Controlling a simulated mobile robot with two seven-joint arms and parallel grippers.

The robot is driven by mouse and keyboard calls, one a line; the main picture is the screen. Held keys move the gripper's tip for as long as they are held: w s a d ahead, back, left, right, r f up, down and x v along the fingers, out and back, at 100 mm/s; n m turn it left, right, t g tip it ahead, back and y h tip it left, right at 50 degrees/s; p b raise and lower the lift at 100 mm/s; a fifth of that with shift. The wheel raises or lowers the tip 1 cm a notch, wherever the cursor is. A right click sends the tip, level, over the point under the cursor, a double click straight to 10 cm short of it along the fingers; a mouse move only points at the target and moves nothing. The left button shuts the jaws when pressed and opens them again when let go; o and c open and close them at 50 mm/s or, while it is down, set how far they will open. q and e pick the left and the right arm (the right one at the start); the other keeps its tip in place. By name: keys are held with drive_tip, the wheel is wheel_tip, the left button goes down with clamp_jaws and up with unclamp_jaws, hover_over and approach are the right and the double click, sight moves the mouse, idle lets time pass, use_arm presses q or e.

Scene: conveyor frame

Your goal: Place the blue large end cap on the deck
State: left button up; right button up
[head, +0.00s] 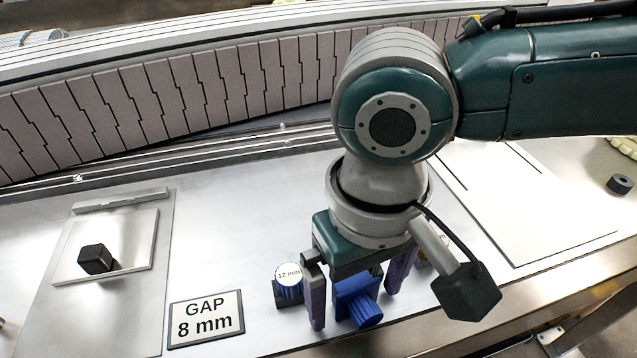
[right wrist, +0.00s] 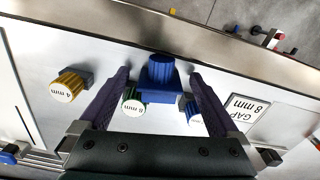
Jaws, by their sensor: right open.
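The blue large end cap (head: 362,308), a blue block with a ribbed round knob, is between the two purple fingers of my right gripper (head: 356,298). In the right wrist view, the end cap (right wrist: 160,74) shows between the fingertips, with a gap on each side. The right gripper (right wrist: 158,86) is open and not closed on it. I cannot tell whether the cap's underside touches the metal deck (head: 225,235). My left gripper is not in view.
A blue "12 mm" knob (head: 289,283) stands close beside the left finger. Green (right wrist: 133,102) and yellow (right wrist: 68,85) knobs stand nearby. A "GAP 8 mm" sign (head: 206,317), a plate with a black cube (head: 96,260), a white panel (head: 520,205) and the curved conveyor (head: 180,95) surround the deck.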

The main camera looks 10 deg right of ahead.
drive_tip(key=shift+r, duration=0.1)
clamp_jaws()
idle(0.7)
